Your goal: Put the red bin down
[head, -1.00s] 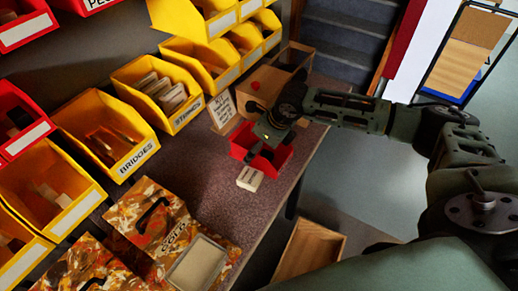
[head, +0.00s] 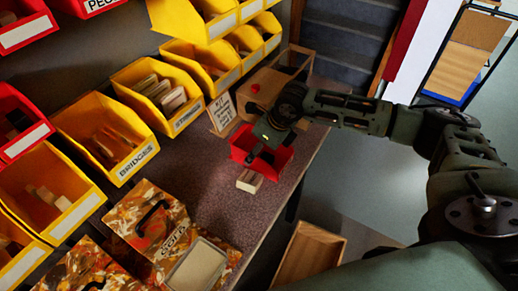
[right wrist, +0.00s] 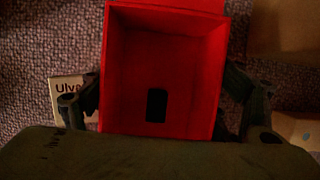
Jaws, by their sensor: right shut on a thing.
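The red bin (head: 276,160) is at the right edge of the bench, in the middle of the head view. My right gripper (head: 259,150) reaches down over it and is shut on it. In the right wrist view the red bin (right wrist: 165,60) fills the middle, with a finger along each side. A small dark piece (right wrist: 156,105) shows inside it. The head view does not clearly show whether its base touches the bench top. My left gripper is not in view.
A small pale box (head: 249,181) lies right in front of the bin. A card sign (head: 222,114) and a wooden box (head: 262,88) stand behind it. Yellow bins (head: 110,135) line the left. Bare bench top (head: 205,180) lies left of the bin.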

